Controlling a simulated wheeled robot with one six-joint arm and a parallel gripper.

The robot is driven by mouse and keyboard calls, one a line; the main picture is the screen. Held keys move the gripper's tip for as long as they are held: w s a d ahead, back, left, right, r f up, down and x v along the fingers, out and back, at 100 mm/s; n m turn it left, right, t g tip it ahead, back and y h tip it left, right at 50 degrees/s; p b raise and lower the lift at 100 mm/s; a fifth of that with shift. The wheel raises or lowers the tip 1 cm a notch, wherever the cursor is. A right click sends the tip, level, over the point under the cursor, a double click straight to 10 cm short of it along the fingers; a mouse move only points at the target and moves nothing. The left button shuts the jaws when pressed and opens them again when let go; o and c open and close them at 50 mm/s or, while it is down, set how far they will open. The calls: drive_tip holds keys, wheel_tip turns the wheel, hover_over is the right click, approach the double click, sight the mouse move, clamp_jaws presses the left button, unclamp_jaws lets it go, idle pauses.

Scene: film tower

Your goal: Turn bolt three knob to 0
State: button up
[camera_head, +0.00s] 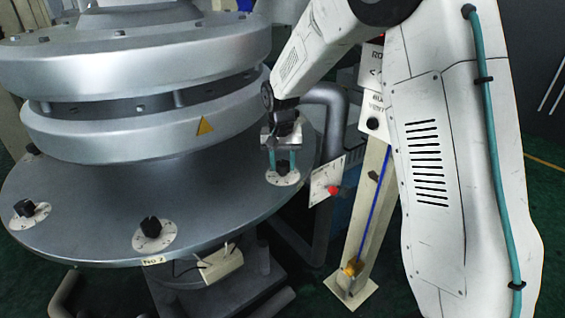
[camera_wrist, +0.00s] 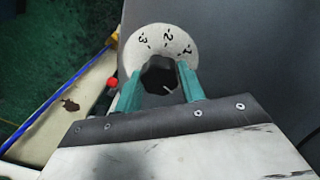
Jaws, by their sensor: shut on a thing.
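A black knob (camera_head: 283,167) sits on a round white dial (camera_head: 291,178) at the right edge of the round grey metal table. My gripper (camera_head: 283,162) reaches down over it with teal fingers on either side. In the wrist view my gripper (camera_wrist: 161,84) is shut on the black knob (camera_wrist: 158,76). A white pointer mark shows on the knob's lower right. The white dial (camera_wrist: 172,42) shows the marks 3, 2 and what looks like 1 along its far side. The near part of the dial is hidden by the knob, fingers and gripper body.
Two more black knobs on white dials stand on the table (camera_head: 100,215), one at front middle (camera_head: 151,227) and one at left (camera_head: 24,208). A red button (camera_head: 334,190) on a white plate is close right of the gripper. A big ringed metal tower (camera_head: 140,80) rises left.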

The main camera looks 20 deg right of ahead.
sight(282, 163)
drive_tip(key=n, duration=0.5)
drive_tip(key=shift+n, duration=0.3)
idle(0.4)
drive_tip(key=o, duration=1)
drive_tip(key=shift+c, duration=0.2)
wheel_tip(282, 163, up, 8)
drive_tip(key=shift+a+f, duration=0.1)
drive_tip(key=shift+a, duration=0.05)
